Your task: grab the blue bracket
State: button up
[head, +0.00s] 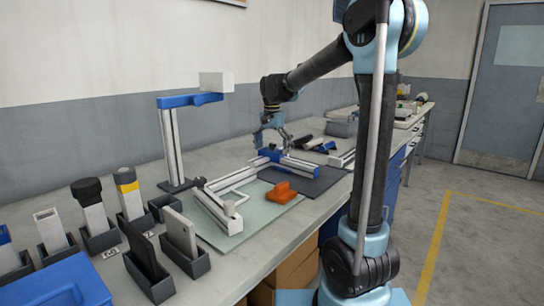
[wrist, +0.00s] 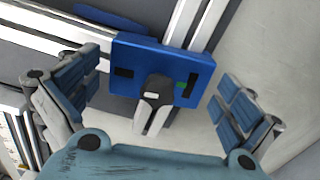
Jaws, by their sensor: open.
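The blue bracket (head: 271,154) sits on a frame of pale metal rails on the bench. In the wrist view it is a blue block (wrist: 130,58) with dark slots, with a dark knob and pale post in front of it. My gripper (head: 272,136) is just above the bracket in the head view. In the wrist view my gripper (wrist: 155,85) is open, with one blue padded finger to the left of the bracket and one to the right. Both fingers look apart from it, and nothing is held.
An orange block (head: 281,193) lies on a pale green mat (head: 254,223) near the frame. A metal post with a blue arm (head: 190,100) stands to the left. Several dark holders with upright parts line the bench's left front, near a blue tray (head: 65,285).

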jog(key=shift+c, duration=0.2)
jog(key=c, duration=1.1)
jog(key=shift+c, duration=0.2)
